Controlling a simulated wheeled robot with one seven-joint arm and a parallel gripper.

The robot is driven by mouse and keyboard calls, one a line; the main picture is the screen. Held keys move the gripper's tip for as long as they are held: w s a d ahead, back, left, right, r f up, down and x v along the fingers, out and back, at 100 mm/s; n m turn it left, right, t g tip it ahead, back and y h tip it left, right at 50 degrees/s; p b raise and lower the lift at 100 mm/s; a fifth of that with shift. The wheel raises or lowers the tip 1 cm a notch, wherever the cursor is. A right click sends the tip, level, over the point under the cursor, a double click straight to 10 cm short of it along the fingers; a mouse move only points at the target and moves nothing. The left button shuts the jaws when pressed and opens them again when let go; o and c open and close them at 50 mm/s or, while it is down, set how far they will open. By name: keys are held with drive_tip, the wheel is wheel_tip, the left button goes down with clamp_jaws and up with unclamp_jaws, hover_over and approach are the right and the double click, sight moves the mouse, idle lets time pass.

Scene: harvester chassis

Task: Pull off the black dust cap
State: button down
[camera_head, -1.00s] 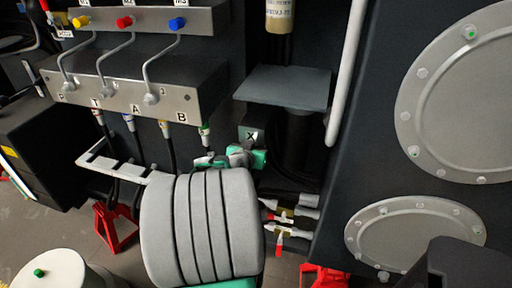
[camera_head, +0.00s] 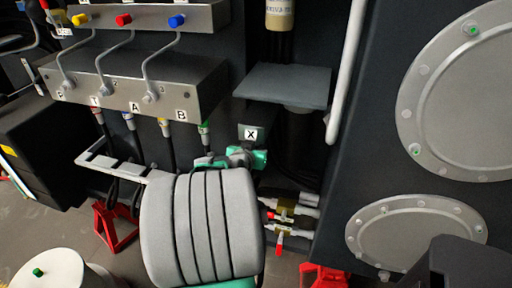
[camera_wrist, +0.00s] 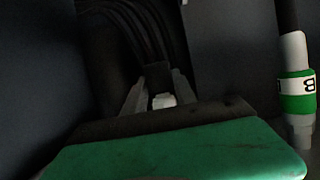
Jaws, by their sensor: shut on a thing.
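My gripper (camera_head: 240,156), grey with green parts, is just below the X block (camera_head: 251,134) in the head view, partly behind my ribbed grey arm. In the wrist view the two grey fingers of my gripper (camera_wrist: 160,86) are closed around a small dark piece, which I take to be the black dust cap (camera_wrist: 157,74). A small pale piece (camera_wrist: 163,101) shows between the fingers. The cap cannot be made out in the head view. Whether it still sits on its fitting cannot be told, as the wrist view is dark there.
A grey shelf plate (camera_head: 286,86) sticks out above and right of the gripper. The valve block (camera_head: 140,88) with hoses is at left. The green-banded hose fitting B (camera_wrist: 297,95) hangs close at right. Red-handled valves (camera_head: 282,226) are below right.

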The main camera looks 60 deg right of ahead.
drive_tip(key=shift+f+b, duration=1.8)
drive_tip(key=shift+f, duration=0.25)
drive_tip(key=shift+r, duration=0.1)
